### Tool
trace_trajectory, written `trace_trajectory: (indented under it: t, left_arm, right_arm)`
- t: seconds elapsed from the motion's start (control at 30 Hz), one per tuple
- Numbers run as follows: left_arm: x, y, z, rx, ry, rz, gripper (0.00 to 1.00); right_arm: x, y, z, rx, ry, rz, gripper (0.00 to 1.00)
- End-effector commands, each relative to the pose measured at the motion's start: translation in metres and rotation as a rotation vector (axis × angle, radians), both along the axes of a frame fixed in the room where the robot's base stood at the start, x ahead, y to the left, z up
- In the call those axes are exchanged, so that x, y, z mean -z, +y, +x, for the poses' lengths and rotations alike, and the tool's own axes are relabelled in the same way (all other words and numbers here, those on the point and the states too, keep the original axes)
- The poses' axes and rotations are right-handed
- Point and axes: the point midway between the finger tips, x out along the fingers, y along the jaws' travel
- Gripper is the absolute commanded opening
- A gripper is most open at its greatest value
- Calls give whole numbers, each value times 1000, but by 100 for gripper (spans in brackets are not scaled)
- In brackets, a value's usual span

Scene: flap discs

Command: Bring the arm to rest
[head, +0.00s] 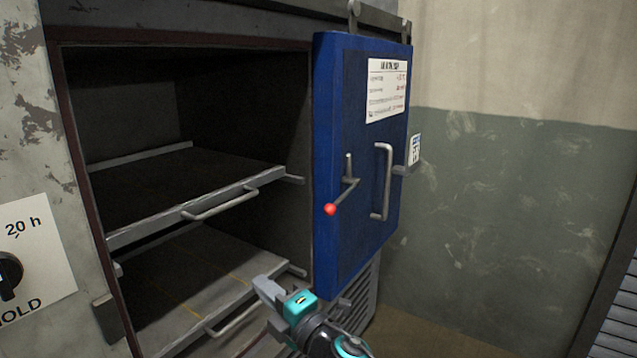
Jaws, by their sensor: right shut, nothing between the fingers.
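My right arm comes in at the bottom of the head view. Its gripper (267,288) is shut and empty. In the picture it lies in front of the lower shelf's right end and left of the open blue door (350,120). I cannot tell whether it touches the shelf. My left gripper is not in view.
The oven cabinet (180,32) stands open, its door swung out to the right with a bar handle (386,182) and a red-tipped latch lever (330,209). Inside are an upper shelf (190,190) and a lower shelf (200,275), both with front handles. A dial (10,275) is left.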

Motion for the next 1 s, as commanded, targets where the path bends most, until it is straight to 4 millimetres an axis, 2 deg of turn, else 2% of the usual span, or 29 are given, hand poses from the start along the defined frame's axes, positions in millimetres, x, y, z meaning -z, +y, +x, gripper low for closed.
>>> trace_trajectory:
  t: [0.03, 0.17, 0.27, 0.4, 0.47, 0.6, 0.7, 0.8, 0.9, 1.0]
  left_arm:
    - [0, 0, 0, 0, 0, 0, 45]
    - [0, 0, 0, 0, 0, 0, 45]
    - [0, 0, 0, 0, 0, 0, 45]
    - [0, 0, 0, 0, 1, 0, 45]
    - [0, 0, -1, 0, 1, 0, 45]
    - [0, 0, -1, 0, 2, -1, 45]
    - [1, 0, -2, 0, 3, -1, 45]
    - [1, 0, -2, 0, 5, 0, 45]
    - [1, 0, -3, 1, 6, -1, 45]
    - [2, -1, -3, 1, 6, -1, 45]
  right_arm:
    - [21, -19, -10, 47, 104, 91, 0]
    - [66, -67, -32, 174, 349, 314, 0]
    - [102, -106, -57, 278, 530, 473, 0]
    - [152, -160, -103, 431, 768, 679, 0]
    - [171, -182, -126, 499, 865, 763, 0]
    - [207, -227, -185, 648, 1066, 936, 0]
    - [222, -250, -222, 732, 1173, 1031, 0]
    - [230, -264, -248, 790, 1247, 1095, 0]
    - [234, -272, -263, 822, 1288, 1131, 0]
    - [234, -274, -267, 831, 1298, 1144, 0]
